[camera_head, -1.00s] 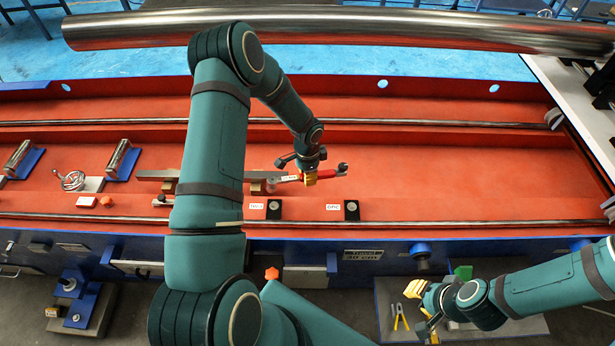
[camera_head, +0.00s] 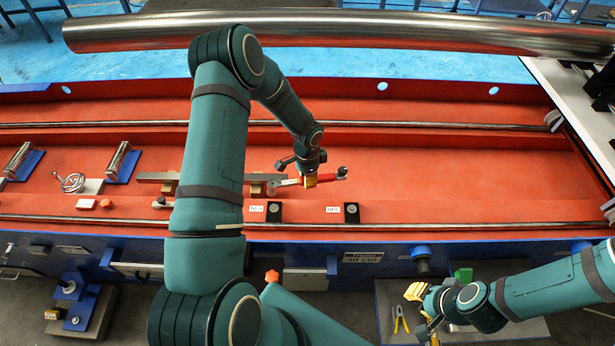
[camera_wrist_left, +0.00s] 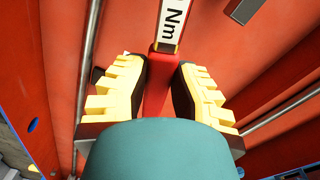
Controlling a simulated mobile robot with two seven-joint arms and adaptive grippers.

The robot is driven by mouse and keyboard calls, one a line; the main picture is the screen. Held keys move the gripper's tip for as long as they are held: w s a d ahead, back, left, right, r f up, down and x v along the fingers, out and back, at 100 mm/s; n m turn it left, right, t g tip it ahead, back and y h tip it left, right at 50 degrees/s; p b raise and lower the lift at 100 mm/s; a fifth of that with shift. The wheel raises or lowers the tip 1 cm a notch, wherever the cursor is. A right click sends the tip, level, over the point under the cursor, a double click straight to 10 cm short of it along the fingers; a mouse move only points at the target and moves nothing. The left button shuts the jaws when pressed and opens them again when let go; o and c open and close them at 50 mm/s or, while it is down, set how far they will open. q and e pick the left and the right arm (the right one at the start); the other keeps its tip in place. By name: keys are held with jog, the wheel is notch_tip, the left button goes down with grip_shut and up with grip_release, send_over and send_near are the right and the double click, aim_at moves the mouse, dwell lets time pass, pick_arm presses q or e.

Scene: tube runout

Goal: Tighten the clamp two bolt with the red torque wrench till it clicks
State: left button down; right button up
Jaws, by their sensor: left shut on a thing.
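The red torque wrench (camera_head: 328,179) lies roughly level above the red bed, its handle end pointing right. My left gripper (camera_head: 311,181) is shut on its handle. In the left wrist view, yellow fingers (camera_wrist_left: 158,88) stand either side of the red handle, and a white label (camera_wrist_left: 172,20) reading "Nm" shows beyond them. The wrench's head end (camera_head: 272,188) is at the left, beside the brown block at the end of a grey bar (camera_head: 155,176). I cannot tell the clamp two bolt apart there, nor whether the head sits on it. My right gripper (camera_head: 426,312) looks open and empty at lower right.
Two labelled black blocks (camera_head: 273,211) (camera_head: 351,212) stand on the bed in front of the wrench. A long steel tube (camera_head: 340,31) lies across the back. Yellow-handled pliers (camera_head: 401,319) lie on a grey tray near my right gripper. The bed right of the wrench is clear.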

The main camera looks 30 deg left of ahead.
pick_arm(q)
jog(key=shift+r, duration=0.1)
jog(key=shift+r+p, duration=1.6)
jog(key=shift+r, duration=0.9)
jog(key=shift+f, duration=0.1)
